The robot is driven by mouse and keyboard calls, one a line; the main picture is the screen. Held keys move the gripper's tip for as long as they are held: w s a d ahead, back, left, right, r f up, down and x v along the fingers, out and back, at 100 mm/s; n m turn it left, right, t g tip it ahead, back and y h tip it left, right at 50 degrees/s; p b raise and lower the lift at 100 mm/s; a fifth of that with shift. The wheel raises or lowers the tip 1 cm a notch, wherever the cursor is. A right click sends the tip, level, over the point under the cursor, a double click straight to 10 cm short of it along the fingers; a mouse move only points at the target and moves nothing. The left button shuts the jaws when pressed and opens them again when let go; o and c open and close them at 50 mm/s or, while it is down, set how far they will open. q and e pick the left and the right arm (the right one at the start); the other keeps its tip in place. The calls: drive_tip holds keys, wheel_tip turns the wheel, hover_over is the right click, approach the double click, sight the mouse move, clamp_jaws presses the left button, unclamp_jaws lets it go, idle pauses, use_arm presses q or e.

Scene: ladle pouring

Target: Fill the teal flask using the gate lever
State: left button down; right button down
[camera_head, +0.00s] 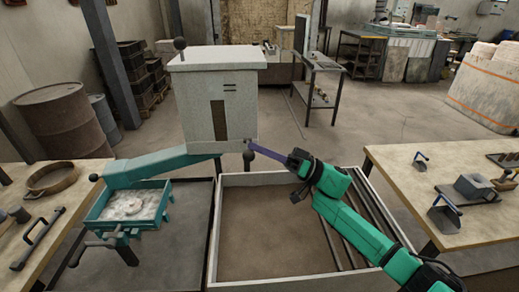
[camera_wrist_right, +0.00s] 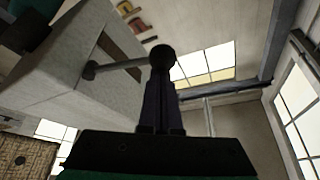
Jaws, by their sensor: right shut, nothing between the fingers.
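The teal flask (camera_head: 130,205) is an open box at left, with a pale, lumpy surface inside. A teal trough (camera_head: 160,165) runs from the pale box-shaped hopper (camera_head: 215,105) to above its far side. In the right wrist view, a lever (camera_wrist_right: 118,65) sticks out of the hopper wall and ends in a dark ball knob (camera_wrist_right: 160,53). My right gripper (camera_head: 252,148) is shut and empty at the hopper's lower right. Its fingers (camera_wrist_right: 158,100) point at the knob, which overlaps their tips; I cannot tell whether they touch. My left gripper is not in view.
A pale-rimmed pit (camera_head: 290,170) lies below my right arm. A workbench with tools (camera_head: 410,190) stands at right, and another (camera_head: 30,240) at left. A second ball-topped rod (camera_head: 180,43) stands at the hopper's top left. Open floor lies behind.

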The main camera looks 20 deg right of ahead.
drive_tip(key=f+n+g+b, duration=0.1)
drive_tip(key=n+b, duration=0.1)
drive_tip(key=b, duration=0.1)
drive_tip(key=f+n+g+y+b, duration=0.1)
drive_tip(key=f+n+b, duration=0.1)
drive_tip(key=n+b, duration=0.1)
drive_tip(key=f+n+g+y+b, duration=0.1)
drive_tip(key=n+b, duration=0.2)
drive_tip(key=b, duration=0.1)
drive_tip(key=shift+s+f+g, duration=0.2)
drive_tip(key=shift+s+g, duration=0.05)
drive_tip(key=shift+g, duration=0.15)
drive_tip(key=shift+r, duration=0.15)
idle(5.5)
wheel_tip(320, 180, up, 5)
drive_tip(key=p, duration=0.5)
drive_tip(key=f+b+v, duration=0.1)
drive_tip(key=b+v, duration=0.4)
drive_tip(key=v, duration=0.6)
drive_tip(key=shift+w+a, duration=0.2)
drive_tip(key=shift+w, duration=0.1)
